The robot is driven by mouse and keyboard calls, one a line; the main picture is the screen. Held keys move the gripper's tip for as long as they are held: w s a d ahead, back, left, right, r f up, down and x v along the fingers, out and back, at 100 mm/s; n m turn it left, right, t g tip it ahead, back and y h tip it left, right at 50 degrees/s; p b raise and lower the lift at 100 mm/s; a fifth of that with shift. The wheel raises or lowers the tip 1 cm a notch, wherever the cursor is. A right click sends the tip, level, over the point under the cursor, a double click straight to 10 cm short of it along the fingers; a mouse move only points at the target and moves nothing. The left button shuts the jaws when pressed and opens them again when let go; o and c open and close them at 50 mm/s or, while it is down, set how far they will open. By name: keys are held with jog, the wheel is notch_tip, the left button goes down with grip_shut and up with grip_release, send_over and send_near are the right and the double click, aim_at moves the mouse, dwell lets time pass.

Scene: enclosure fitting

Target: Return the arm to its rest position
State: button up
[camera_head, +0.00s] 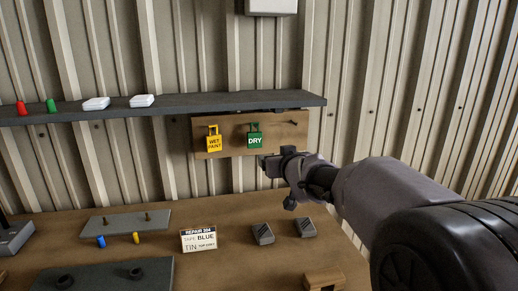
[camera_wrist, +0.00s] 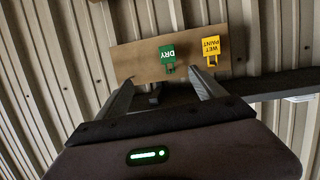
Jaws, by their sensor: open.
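My gripper (camera_head: 277,163) is held out in front of the wall, just below and to the right of the green DRY tag (camera_head: 254,136). In the wrist view its two fingers (camera_wrist: 160,94) are spread apart with nothing between them. The green DRY tag (camera_wrist: 167,55) and the yellow WET PAINT tag (camera_wrist: 211,48) hang on a wooden board (camera_wrist: 138,56), seen upside down there. In the head view the yellow WET PAINT tag (camera_head: 213,140) hangs left of the green one. My arm reaches in from the lower right.
A grey shelf (camera_head: 190,102) above holds a red piece (camera_head: 21,108), a green piece (camera_head: 51,105) and two white boxes (camera_head: 142,101). The workbench (camera_head: 215,263) below carries a REPAIR card (camera_head: 199,240), two grey blocks (camera_head: 263,234) and plates with pegs (camera_head: 125,223).

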jog(key=s+d+m+g+h, duration=0.1)
jog(key=s+d+m+h, duration=0.1)
jog(key=s+d, duration=0.6)
jog(key=s+f+m+g, duration=0.2)
jog(key=s+f, duration=0.4)
jog(key=s, duration=1.2)
jog(key=s+f+m+g+y, duration=0.1)
jog(key=s+f+m+g, duration=0.2)
jog(key=s, duration=1.5)
notch_tip(320, 180, down, 3)
jog(key=g, duration=0.2)
jog(key=shift+a+f+g, duration=0.15)
jog(key=shift+a+g, duration=0.05)
jog(key=shift+g, duration=0.1)
